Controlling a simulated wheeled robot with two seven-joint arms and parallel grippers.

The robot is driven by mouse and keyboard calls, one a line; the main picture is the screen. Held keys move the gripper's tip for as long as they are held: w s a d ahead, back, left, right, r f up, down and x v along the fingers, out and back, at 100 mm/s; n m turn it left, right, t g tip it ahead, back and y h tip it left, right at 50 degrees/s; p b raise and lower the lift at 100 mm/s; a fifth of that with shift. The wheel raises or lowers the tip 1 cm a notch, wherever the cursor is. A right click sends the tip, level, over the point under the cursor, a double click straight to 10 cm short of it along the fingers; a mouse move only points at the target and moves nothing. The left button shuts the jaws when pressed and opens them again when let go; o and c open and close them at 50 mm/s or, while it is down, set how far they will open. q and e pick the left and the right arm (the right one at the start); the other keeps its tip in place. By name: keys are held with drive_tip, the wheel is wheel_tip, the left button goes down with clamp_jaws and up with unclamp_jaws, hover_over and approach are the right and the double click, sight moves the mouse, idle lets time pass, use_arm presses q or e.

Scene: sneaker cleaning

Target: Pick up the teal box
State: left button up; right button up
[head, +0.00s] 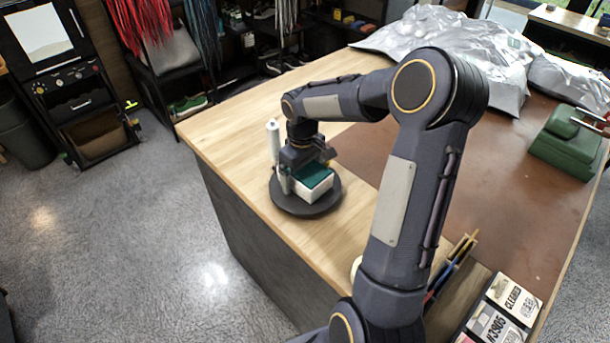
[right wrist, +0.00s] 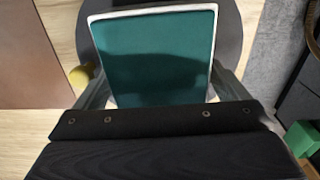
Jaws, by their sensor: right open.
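The teal box (head: 316,179) has a teal top and white sides, and it sits on a dark round stand (head: 300,209) on the wooden counter. My right gripper (head: 300,168) is right over it, pointing down. In the right wrist view the teal box (right wrist: 158,55) lies between the two fingers of the right gripper (right wrist: 165,85), one on each side. The jaws are open; I cannot tell whether either finger touches the box. The near edge of the box is hidden behind the gripper body. My left gripper is out of view.
A white bottle (head: 273,142) stands just behind the stand. A green case (head: 564,152) and crumpled silvery sheeting (head: 440,35) lie on the right and far parts of the counter. Labelled packages (head: 503,308) and tools in a holder (head: 452,265) are at the near right.

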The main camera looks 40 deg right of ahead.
drive_tip(key=c, duration=1.2)
